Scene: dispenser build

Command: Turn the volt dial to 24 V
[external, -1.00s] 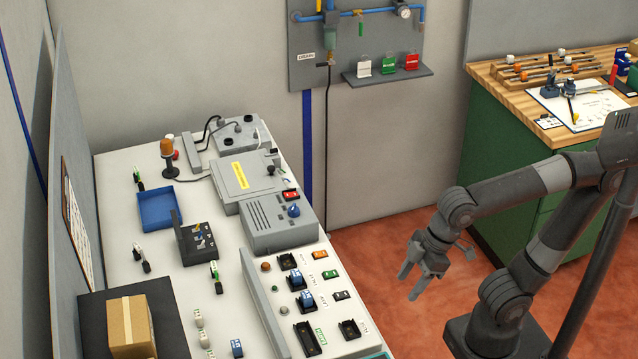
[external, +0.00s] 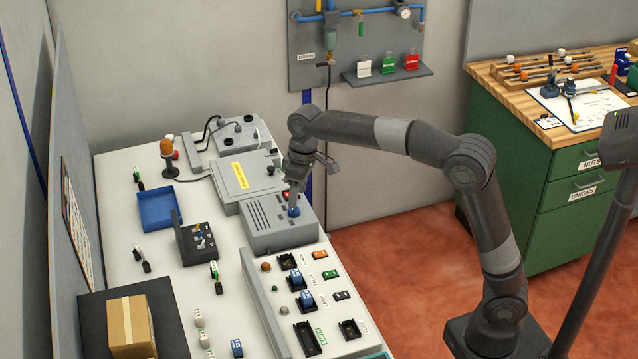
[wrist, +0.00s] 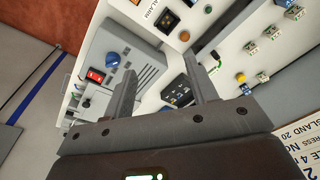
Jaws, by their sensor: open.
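The volt dial looks to be the blue knob (external: 294,211) on the grey power supply box (external: 268,236). The knob also shows in the wrist view (wrist: 112,59), beside a red rocker switch (wrist: 95,75). My gripper (external: 293,203) points down just above the knob in the external view. In the wrist view its two fingers (wrist: 160,80) are apart with nothing between them, and the knob lies left of them. Whether a fingertip touches the knob cannot be told. The dial's markings are too small to read.
A grey box with a yellow label (external: 241,175) stands behind the power supply. A panel with black sockets and coloured switches (external: 318,300) lies in front. A blue tray (external: 159,208) and a cardboard box (external: 131,325) are to the left.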

